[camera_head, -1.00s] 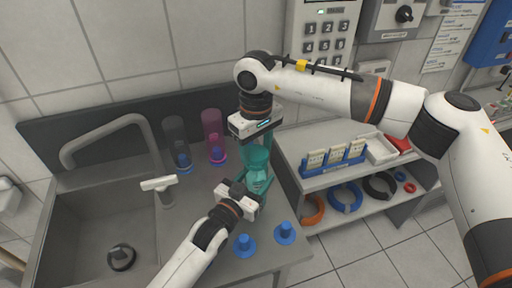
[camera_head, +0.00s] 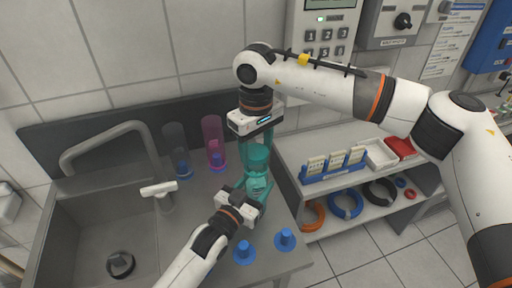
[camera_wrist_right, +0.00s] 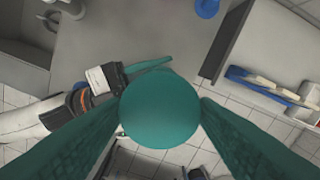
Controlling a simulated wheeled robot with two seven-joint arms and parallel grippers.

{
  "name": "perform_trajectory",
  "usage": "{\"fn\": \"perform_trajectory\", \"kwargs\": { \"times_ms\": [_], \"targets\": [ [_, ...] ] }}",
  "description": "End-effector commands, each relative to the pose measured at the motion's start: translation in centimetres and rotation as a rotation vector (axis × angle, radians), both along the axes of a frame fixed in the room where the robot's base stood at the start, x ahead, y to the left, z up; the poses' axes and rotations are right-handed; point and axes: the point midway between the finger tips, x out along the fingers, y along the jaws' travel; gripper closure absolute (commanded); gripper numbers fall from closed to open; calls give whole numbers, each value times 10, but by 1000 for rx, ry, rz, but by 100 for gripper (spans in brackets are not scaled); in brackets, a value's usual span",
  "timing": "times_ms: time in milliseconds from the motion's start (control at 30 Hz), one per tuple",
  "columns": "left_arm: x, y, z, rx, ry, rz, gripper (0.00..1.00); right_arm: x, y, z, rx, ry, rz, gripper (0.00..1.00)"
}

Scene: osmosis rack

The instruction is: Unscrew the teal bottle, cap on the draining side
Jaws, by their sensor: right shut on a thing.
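The teal bottle (camera_head: 257,157) is upright over the counter to the right of the sink. My right gripper (camera_head: 258,146) comes down from above with its teal fingers on either side of the bottle's upper part. In the right wrist view a round teal top (camera_wrist_right: 160,108) sits between the two fingers and hides what is below. My right gripper is shut on it; I cannot tell cap from body there. My left gripper (camera_head: 258,188) reaches in from the lower left at the bottle's lower part. Its teal fingers blend with the bottle, so its closure is unclear.
The sink (camera_head: 95,235) and tap (camera_head: 110,135) are at left. A grey clear tube (camera_head: 175,145) and a magenta tube (camera_head: 213,140) stand behind on the counter. Two bare blue pegs (camera_head: 245,253) (camera_head: 285,239) are in front. A shelf (camera_head: 345,180) with a blue rack (camera_head: 333,168) is at right.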

Motion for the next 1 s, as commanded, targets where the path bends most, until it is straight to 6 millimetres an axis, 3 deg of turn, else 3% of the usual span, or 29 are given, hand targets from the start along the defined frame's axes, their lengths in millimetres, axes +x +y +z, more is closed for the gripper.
{"fn": "perform_trajectory", "kwargs": {
  "times_ms": [233, 467, 500, 600, 633, 1000],
  "targets": [
    [0, 0, -1, 0, 2, 0, 100, 0, 0, 31, 1, -3, 0, 73],
    [0, 0, -1, 1, 2, 0, 100, 0, 0, 34, 1, -1, 0, 73],
    [0, 0, -1, 1, 2, 0, 41, 0, 0, 34, 1, -1, 0, 73],
    [0, 0, -1, 1, 2, 0, 25, 0, 0, 34, 1, -1, 0, 73],
    [0, 0, -1, 1, 2, 0, 21, 0, 0, 34, 1, -1, 0, 73],
    [-5, 3, -2, 0, 2, 0, 21, 0, 0, 32, 1, -1, 0, 73]
  ]
}}
